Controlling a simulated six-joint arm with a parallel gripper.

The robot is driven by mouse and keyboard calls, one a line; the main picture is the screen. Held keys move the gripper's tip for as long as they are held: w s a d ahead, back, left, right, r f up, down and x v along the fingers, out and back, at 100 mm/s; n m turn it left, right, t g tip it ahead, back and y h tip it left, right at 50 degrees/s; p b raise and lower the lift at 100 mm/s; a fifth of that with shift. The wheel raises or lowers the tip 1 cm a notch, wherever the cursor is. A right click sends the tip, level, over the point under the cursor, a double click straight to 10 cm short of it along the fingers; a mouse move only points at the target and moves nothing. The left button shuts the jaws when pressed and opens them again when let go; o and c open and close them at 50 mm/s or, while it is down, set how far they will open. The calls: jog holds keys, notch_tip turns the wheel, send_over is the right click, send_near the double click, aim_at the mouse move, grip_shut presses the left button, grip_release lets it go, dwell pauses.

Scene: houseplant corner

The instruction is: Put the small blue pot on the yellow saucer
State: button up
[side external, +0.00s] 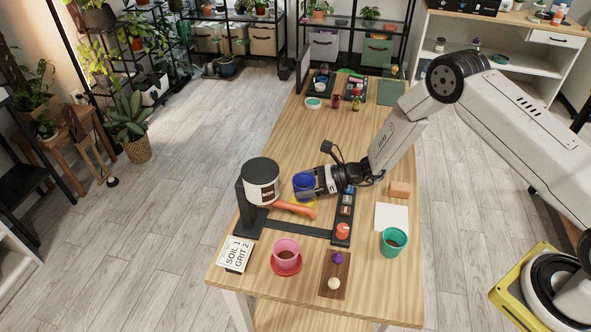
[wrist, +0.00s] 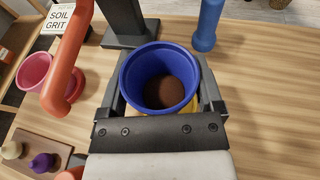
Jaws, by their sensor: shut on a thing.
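The small blue pot (side external: 303,184) has dark soil inside, visible in the wrist view (wrist: 165,91). My gripper (side external: 312,181) is shut on it, with one jaw on either side of the pot in the wrist view (wrist: 160,90). The pot looks upright. The yellow saucer (side external: 303,203) shows as a small patch under the pot, with a sliver in the wrist view (wrist: 190,109). The pot and gripper hide most of it. I cannot tell whether the pot touches the saucer.
A soil canister (side external: 261,184) on a black stand and an orange tube (side external: 295,209) are close left of the pot. A pink pot (side external: 286,248), a teal pot (side external: 394,241) and a black rack (side external: 343,222) stand nearer the front.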

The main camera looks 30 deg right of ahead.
jog(key=shift+w+f, duration=0.15)
jog(key=shift+f, duration=1.6)
jog(key=o, duration=1)
jog(key=shift+f, duration=0.1)
jog(key=shift+d+r, duration=0.1)
jog(key=shift+r, duration=0.1)
jog(key=v, duration=1.1)
jog(key=shift+s+d+r, duration=0.15)
jog(key=shift+s+d, duration=0.15)
